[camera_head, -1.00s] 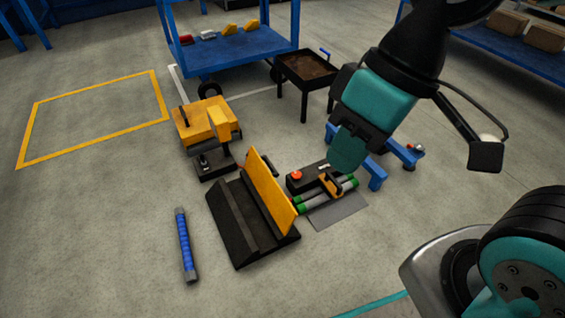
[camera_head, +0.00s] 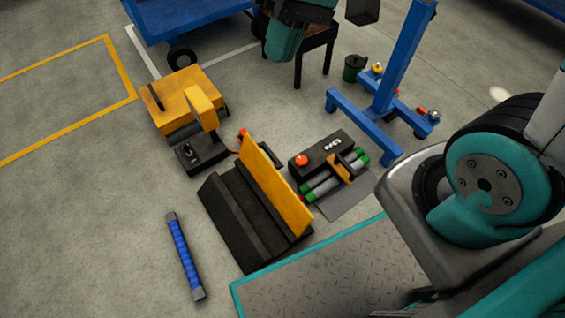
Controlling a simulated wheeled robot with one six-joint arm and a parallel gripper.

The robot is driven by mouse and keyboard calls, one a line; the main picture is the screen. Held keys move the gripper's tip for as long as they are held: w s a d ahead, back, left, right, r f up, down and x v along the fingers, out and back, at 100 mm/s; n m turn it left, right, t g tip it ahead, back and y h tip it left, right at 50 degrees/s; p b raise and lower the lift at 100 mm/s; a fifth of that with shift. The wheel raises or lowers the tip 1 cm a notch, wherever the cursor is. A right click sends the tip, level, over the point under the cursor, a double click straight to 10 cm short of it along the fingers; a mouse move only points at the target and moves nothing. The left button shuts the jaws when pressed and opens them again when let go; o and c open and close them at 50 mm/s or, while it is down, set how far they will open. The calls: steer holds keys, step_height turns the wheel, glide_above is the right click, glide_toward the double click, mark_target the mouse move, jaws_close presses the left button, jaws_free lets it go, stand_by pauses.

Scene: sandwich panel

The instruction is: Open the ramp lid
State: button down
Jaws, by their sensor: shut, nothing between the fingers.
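The ramp is a black wedge-shaped box (camera_head: 230,222) on the floor at the picture's middle. Its yellow lid (camera_head: 277,190) stands raised along the ramp's right side, tilted near upright. The black top of the ramp is exposed to the left of the lid. My gripper (camera_head: 283,45), with teal fingers, is shut at the top of the picture, well above and beyond the lid and apart from it. The upper part of the arm is cut off by the frame's edge.
A yellow machine (camera_head: 190,100) stands left of the ramp's far end. A black box with a red button (camera_head: 325,155) lies right of the lid. A blue stand (camera_head: 385,105) is farther right. A blue roll (camera_head: 184,255) lies left.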

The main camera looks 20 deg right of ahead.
steer(key=w+d+f+m+g+y+b, duration=0.1)
steer(key=w+d+f+m+y+b, duration=0.1)
steer(key=w+d+f+m, duration=0.45)
steer(key=w+d+f+m+g+y+b, duration=0.1)
steer(key=w+d+f+m+b, duration=0.15)
steer(key=w+f, duration=0.8)
steer(key=s+d+f+m+y+b, duration=0.1)
steer(key=d+f+m, duration=0.1)
steer(key=f, duration=0.6)
steer(key=s+d+f+m+y, duration=0.1)
steer(key=d+f+m, duration=0.15)
steer(key=f, duration=0.45)
steer(key=m+y+b, duration=0.3)
steer(key=m+b, duration=0.2)
steer(key=b, duration=0.1)
glide_toward(277, 181)
step_height(277, 181, down, 4)
steer(key=w+a, duration=0.1)
steer(key=w, duration=0.1)
steer(key=shift+t, duration=0.4)
steer(key=a, duration=0.1)
steer(key=a+r, duration=0.1)
steer(key=s+a+r, duration=0.1)
steer(key=shift+a, duration=0.4)
steer(key=shift+r, duration=0.1)
